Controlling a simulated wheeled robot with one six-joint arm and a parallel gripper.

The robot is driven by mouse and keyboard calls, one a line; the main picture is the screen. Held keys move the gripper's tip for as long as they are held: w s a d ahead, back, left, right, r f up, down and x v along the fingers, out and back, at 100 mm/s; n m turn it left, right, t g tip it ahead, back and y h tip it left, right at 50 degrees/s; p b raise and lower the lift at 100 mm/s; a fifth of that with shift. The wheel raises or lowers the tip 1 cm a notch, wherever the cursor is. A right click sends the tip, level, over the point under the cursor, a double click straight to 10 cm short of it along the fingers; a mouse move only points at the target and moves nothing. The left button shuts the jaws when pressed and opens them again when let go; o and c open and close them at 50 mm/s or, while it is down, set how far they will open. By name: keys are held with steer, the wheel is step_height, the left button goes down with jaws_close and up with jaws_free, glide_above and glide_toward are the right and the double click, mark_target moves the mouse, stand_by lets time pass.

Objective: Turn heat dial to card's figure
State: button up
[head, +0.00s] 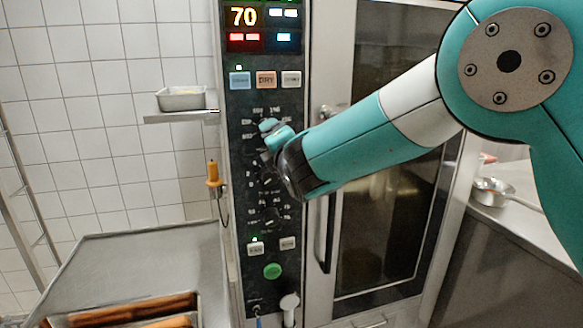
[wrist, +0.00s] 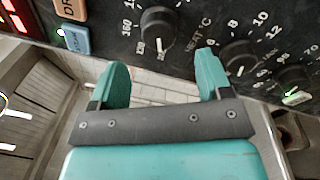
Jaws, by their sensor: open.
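The heat dial (wrist: 158,28) is a round black knob with a light pointer mark, on the black oven panel (head: 237,185). In the wrist view it lies just beyond my open gripper (wrist: 160,62), roughly centred between the two teal fingertips. "HEAT °C" and figures such as 160 are printed near it. In the head view my gripper (head: 271,133) is at the upper dial and covers much of it. The fingers appear apart from the knob; contact cannot be told. The display (head: 244,17) reads 70. I cannot make out a card.
A second dial (wrist: 238,56) is close beside the right finger. Mode buttons (head: 266,79) sit above. A metal tray (head: 182,99) on a shelf and an orange-handled probe (head: 212,172) are left of the panel. The oven door handle (head: 328,232) is to the right.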

steer(key=b+v, duration=0.3)
steer(key=v, duration=0.8)
steer(key=shift+s+b, duration=0.2)
steer(key=shift+b, duration=0.1)
steer(key=s+d+f+m+g+h, duration=0.3)
steer(key=s+d+f+m+g, duration=0.5)
steer(key=d+m, duration=0.3)
steer(key=s+d+f+m+g, duration=0.1)
steer(key=s+m+g, duration=0.3)
steer(key=s, duration=0.6)
steer(key=s+d+f+m+g, duration=0.2)
steer(key=s+m+g, duration=0.3)
steer(key=s, duration=0.6)
steer(key=shift+d+f+m+y, duration=0.15)
steer(key=shift+f+m+y, duration=0.15)
steer(key=shift+f+y, duration=0.15)
steer(key=shift+s, duration=0.1)
steer(key=shift+c, duration=0.4)
